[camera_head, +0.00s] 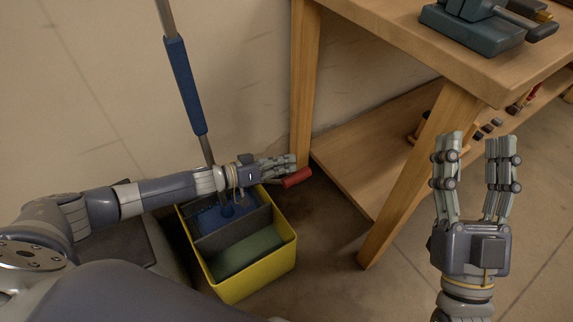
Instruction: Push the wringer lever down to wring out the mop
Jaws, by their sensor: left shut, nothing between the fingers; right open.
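A yellow mop bucket (268,281) stands on the floor beside the workbench, with a dark divider between its two compartments. A mop with a blue grip (185,85) on its grey handle stands tilted with its lower end at the bucket's far compartment, where blue material (208,217) shows. The wringer lever's red handle (297,178) sticks out at the bucket's upper right. My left gripper (292,163) is shut and empty, right at the red handle; I cannot tell if it touches. My forearm hides part of the mop and wringer. My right gripper (475,140) is open and empty, in front of the bench.
A wooden workbench (440,62) with a lower shelf (345,172) stands to the right, its legs close to the bucket. A green vise (470,28) sits on top, and several small tools lie on the shelf. Greenish water (247,252) shows in the near compartment. A wall is behind.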

